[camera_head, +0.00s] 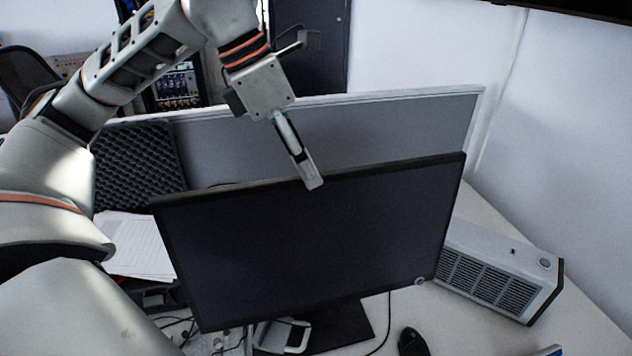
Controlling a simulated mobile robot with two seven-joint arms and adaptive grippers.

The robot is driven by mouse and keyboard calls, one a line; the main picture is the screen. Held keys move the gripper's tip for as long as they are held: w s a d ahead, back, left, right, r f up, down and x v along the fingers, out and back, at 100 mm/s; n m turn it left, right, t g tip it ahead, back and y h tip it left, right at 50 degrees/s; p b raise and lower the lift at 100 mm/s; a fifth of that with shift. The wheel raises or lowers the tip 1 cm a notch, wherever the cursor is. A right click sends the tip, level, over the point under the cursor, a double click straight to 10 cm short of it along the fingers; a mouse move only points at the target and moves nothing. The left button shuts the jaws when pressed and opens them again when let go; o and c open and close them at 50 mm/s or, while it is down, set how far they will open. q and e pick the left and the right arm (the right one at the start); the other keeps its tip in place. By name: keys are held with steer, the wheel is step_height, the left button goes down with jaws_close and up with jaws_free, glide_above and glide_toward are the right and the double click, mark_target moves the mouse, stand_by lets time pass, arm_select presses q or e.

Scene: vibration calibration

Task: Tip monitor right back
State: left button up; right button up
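The monitor (320,245) is a wide black screen in the middle of the head view, on a dark stand base (340,327). It looks slightly rolled, with its right side higher in the picture. My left gripper (313,184) comes from above, its fingers pointing down at the monitor's top edge near the middle. The fingertip overlaps the top edge; I cannot tell whether it touches. The fingers look close together, seen from the side, and whether they hold the edge is unclear. My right gripper is not in view.
A grey partition (400,130) stands behind the monitor. A white-grey box with a grille (495,270) lies at the right. A black mouse (412,342) is in front. Papers (138,245), cables and a black foam panel (137,168) are at the left. The white desk (575,325) has some bare room at right.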

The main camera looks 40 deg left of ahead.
arm_select(q)
steer(key=shift+x, duration=2.4)
steer(key=shift+w+a, duration=0.1)
jaws_close()
